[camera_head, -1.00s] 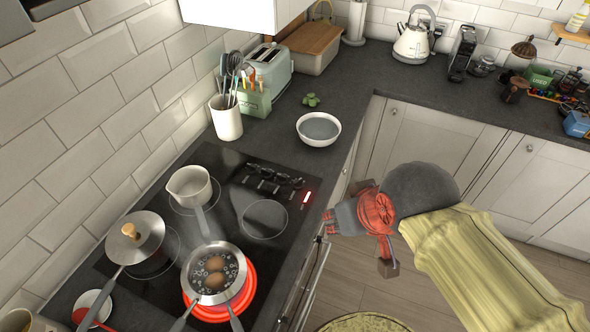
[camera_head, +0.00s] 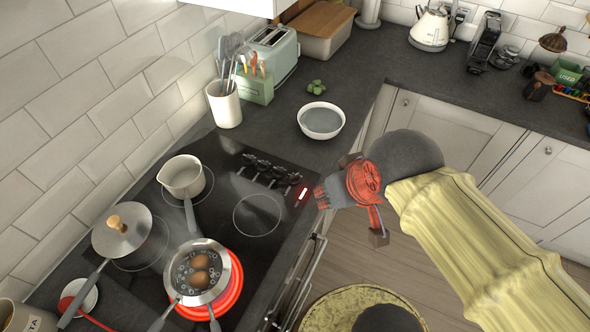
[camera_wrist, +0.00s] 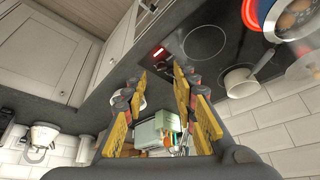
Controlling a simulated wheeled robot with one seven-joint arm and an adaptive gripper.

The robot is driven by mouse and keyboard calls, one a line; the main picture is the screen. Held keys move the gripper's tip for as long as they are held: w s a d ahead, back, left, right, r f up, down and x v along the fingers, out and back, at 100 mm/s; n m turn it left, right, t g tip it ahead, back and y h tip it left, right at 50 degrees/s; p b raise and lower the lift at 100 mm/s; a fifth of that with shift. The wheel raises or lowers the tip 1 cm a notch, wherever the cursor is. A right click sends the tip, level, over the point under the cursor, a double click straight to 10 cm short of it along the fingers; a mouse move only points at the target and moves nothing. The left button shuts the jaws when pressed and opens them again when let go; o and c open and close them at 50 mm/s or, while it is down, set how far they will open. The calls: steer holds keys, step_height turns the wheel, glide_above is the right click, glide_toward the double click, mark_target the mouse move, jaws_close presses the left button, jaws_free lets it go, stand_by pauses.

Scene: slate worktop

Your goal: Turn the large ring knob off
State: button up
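A row of dark control knobs (camera_head: 270,170) lies on the black glass hob (camera_head: 232,212), at its back right. I cannot tell which one is for the large ring. The large ring (camera_head: 236,281) glows red under a pan (camera_head: 226,268) of bubbling water with eggs. My gripper (camera_head: 321,195) is just right of the red light, near the hob's right edge, apart from the knobs. In the wrist view its fingers (camera_wrist: 158,95) are spread with nothing held, partly covering the knobs.
A small saucepan (camera_head: 183,178) and a lidded pan (camera_head: 122,228) stand on the hob, handles sticking out. A bowl (camera_head: 321,121), utensil pot (camera_head: 224,106) and toaster (camera_head: 274,51) stand behind the knobs. An oven handle (camera_head: 300,285) runs along the front.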

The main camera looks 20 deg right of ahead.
steer(key=m+g+b, duration=0.2)
steer(key=m+g, duration=0.3)
steer(key=m, duration=0.8)
glide_above(295, 175)
step_height(295, 175, down, 17)
steer(key=shift+w, duration=0.15)
steer(key=shift+f+m, duration=0.1)
steer(key=shift+m, duration=0.9)
step_height(295, 175, down, 8)
steer(key=shift+r+b, duration=0.15)
steer(key=shift+b, duration=0.55)
steer(key=shift+c, duration=0.9)
jaws_close()
